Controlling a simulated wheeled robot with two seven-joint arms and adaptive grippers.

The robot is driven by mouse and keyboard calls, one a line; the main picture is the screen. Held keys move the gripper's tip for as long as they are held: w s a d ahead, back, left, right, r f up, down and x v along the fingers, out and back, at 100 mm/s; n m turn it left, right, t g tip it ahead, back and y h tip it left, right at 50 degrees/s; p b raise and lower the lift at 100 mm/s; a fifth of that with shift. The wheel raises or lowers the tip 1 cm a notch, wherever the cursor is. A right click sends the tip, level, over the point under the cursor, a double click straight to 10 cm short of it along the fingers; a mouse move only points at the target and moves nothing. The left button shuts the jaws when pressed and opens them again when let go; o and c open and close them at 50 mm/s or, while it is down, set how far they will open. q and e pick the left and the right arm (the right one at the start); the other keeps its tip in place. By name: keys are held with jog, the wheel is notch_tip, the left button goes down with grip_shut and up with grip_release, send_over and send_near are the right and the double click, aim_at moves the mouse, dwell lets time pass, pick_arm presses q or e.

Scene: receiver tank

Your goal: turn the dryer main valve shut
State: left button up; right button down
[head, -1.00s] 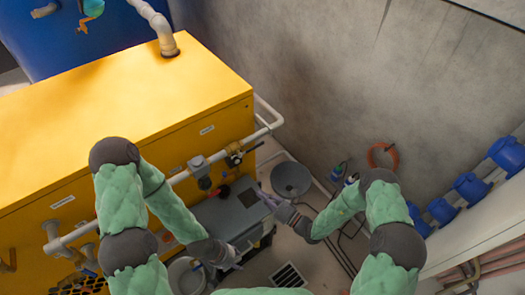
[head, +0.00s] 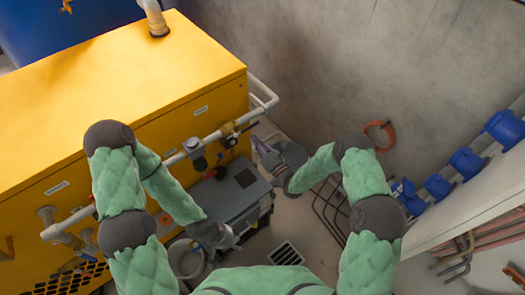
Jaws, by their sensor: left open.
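The yellow cabinet (head: 150,80), which looks like the dryer, stands at the left. A pale pipe (head: 172,158) runs along its front. On the pipe, near the cabinet's right corner, is a small brass-coloured valve (head: 229,130) with a dark lever reaching right. I cannot tell for certain that it is the main valve. My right gripper (head: 261,146) is just right of and below the lever, with a gap in the picture; its finger opening is unclear. My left gripper (head: 232,240) is open and low, by the grey box's front edge, apart from the valve.
A grey fitting (head: 194,147) sits on the pipe left of the valve. A bucket (head: 186,258) stands at the lower left. Blue containers (head: 466,162) line the right shelf. A floor grate (head: 286,254) is at bottom centre.

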aim_at(247, 129)
jog(key=shift+r, duration=1.6)
jog(key=shift+d, duration=0.1)
jog(key=shift+d+r, duration=0.1)
jog(key=shift+d, duration=0.05)
